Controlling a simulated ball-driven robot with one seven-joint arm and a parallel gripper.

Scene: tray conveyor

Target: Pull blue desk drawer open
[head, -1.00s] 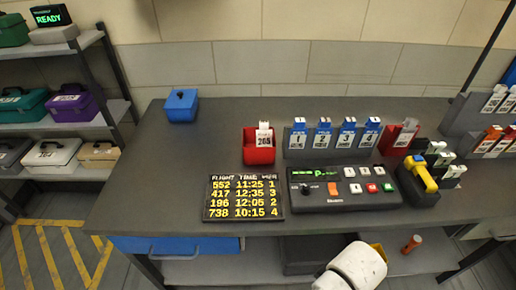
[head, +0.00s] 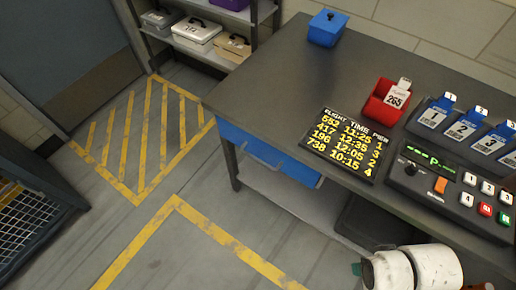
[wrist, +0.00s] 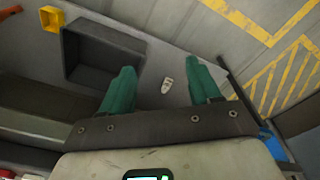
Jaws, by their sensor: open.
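The blue desk drawer (head: 240,141) sits under the left part of the grey desk top in the head view, with a light handle across its front. Its front looks flush with the desk edge, so it appears shut. A blue patch (wrist: 272,147), likely the drawer, shows at the right edge of the wrist view. My gripper (wrist: 160,85) has two green fingers spread wide with nothing between them, over the lower shelf area and apart from the drawer. In the head view my white arm is at the bottom right; the fingers are mostly hidden there.
The desk top (head: 275,80) holds a blue box (head: 327,29), a red holder (head: 392,103), a flight board (head: 345,145) and a control panel (head: 455,185).

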